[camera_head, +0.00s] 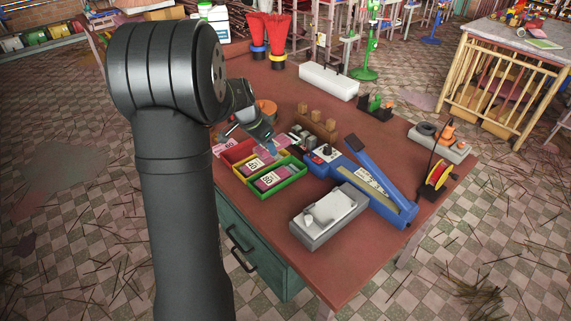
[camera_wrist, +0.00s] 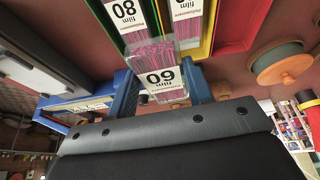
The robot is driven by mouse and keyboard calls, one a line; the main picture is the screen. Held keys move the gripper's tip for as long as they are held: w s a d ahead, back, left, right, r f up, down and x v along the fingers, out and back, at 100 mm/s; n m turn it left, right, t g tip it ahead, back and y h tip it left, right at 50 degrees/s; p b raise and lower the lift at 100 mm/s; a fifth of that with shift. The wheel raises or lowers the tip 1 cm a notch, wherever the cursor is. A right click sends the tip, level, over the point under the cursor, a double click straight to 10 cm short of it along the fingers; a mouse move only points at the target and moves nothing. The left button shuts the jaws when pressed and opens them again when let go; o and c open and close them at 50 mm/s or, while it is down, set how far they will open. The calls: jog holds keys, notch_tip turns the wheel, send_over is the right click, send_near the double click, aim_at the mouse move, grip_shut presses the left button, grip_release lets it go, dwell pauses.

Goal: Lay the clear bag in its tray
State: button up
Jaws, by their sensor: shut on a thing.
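My gripper (camera_wrist: 161,82) is shut on a clear bag (camera_wrist: 152,53) of pink sticks, its label reading "film 60" upside down in the wrist view. The blue fingers stand on both sides of the bag. In the wrist view the bag overlaps the tray row; I cannot tell whether it touches a tray. The row holds a green tray (camera_head: 289,187), a yellow tray (camera_head: 279,160) and a red tray (camera_head: 238,153). A bag labelled "80" (camera_wrist: 127,12) lies in the green tray. My gripper in the head view (camera_head: 266,143) is partly hidden.
A blue sealer (camera_head: 365,182) with a raised lever stands right of the trays. A grey scale-like box (camera_head: 328,215) sits in front of it. A wooden block with pegs (camera_head: 316,122) and an orange-topped round item (camera_wrist: 282,64) stand close by. Bare tabletop lies along the front edge.

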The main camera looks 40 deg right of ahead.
jog(key=w+a+f, duration=0.1)
jog(key=w, duration=0.6)
jog(key=w+a+f, duration=0.2)
jog(key=w, duration=0.4)
jog(key=shift+w+f, duration=0.2)
jog(key=shift+f, duration=3)
jog(key=o, duration=1)
jog(key=shift+r, duration=0.1)
jog(key=shift+o, duration=0.4)
notch_tip(320, 180, up, 8)
